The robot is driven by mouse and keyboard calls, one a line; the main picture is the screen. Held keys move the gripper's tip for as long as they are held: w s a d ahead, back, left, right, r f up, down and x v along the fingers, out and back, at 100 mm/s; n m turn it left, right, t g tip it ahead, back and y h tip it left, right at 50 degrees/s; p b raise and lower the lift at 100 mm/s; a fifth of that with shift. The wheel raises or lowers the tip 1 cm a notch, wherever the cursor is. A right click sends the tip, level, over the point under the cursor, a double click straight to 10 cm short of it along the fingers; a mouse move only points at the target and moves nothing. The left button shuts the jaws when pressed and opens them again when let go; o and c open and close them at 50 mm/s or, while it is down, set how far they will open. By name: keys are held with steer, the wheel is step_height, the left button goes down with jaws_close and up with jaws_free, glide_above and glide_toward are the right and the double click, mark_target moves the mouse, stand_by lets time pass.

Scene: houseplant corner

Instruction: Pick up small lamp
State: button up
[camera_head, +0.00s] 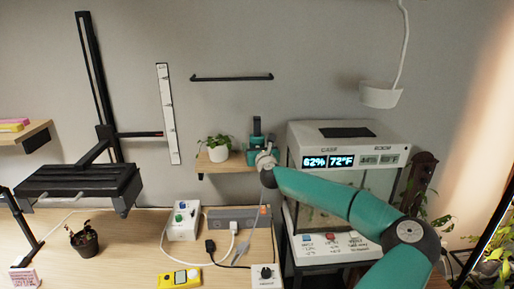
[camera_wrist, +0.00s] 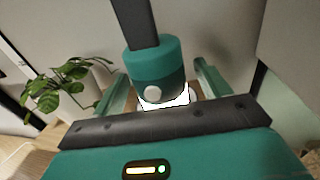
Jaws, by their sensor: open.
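The small lamp (camera_wrist: 155,72) is a teal cylinder with a pale round knob and a dark upright post, with a bright white glow at its lower edge in the wrist view. In the head view the lamp (camera_head: 256,142) stands on a small wooden wall shelf (camera_head: 210,169), partly hidden by my gripper. My gripper (camera_head: 264,158) is close in front of it. In the wrist view my open gripper (camera_wrist: 161,75) has one finger on each side of the lamp, with gaps visible. Whether anything touches it I cannot tell.
A potted plant (camera_head: 218,147) stands left of the lamp on the same shelf; its leaves (camera_wrist: 68,84) show left of the fingers. A glass tank (camera_head: 345,150) with a display stands to the right. A black bar (camera_head: 232,78) is on the wall above. Switch boxes and cables lie below.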

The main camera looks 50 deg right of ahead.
steer(key=shift+x, duration=1.15)
steer(key=c, duration=1.2)
steer(key=shift+r, duration=0.2)
